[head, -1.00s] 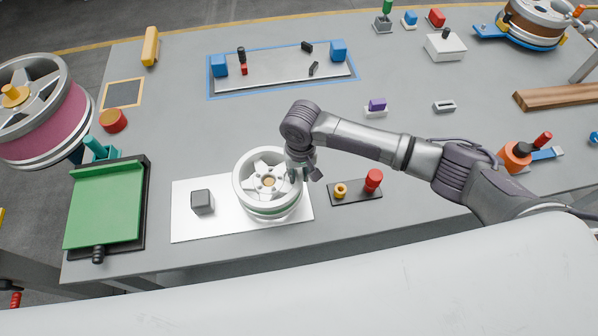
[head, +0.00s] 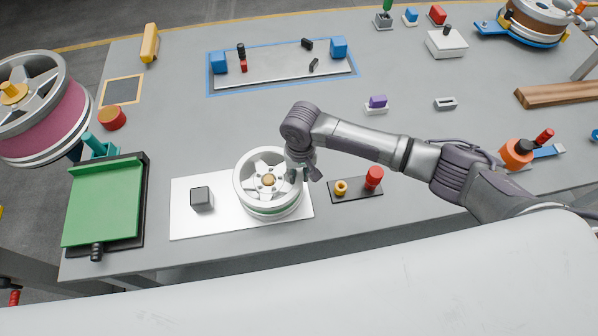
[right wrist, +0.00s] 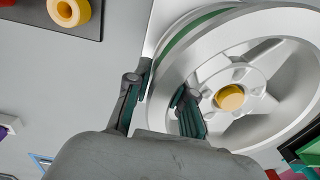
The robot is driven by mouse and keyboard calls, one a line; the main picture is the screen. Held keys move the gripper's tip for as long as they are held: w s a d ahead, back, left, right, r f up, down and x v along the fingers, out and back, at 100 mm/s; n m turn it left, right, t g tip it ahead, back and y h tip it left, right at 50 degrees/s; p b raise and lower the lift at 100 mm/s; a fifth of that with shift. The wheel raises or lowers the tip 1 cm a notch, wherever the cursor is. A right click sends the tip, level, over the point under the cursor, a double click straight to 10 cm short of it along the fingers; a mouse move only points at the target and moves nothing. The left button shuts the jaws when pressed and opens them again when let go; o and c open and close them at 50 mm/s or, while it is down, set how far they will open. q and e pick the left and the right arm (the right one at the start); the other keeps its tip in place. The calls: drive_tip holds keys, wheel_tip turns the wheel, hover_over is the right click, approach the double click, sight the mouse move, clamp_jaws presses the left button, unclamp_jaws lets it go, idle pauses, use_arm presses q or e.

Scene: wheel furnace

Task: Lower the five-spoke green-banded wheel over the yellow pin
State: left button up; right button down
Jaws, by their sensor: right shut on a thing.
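The silver five-spoke wheel (head: 245,185) with a green band round its side is over the white plate (head: 188,227) at the front of the table. The yellow pin (head: 268,180) shows inside its centre hole, also in the right wrist view (right wrist: 230,97), so the wheel is around the pin's top. I cannot tell whether the wheel's underside touches the plate. My right gripper (head: 303,176) is shut on the wheel's rim, one finger outside and one inside in the right wrist view (right wrist: 163,98). My left gripper is not in view.
A grey block (head: 202,199) stands on the plate left of the wheel. A dark base (head: 358,191) with a yellow ring (head: 341,187) and red knob (head: 374,177) is close on the right. A green tray (head: 103,205) and pink-banded wheel (head: 52,125) are at left.

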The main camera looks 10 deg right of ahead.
drive_tip(key=shift+f+b, duration=0.35)
drive_tip(key=shift+f, duration=0.4)
drive_tip(key=c, duration=0.9)
unclamp_jaws()
drive_tip(key=o, duration=0.5)
drive_tip(key=shift+r, duration=0.1)
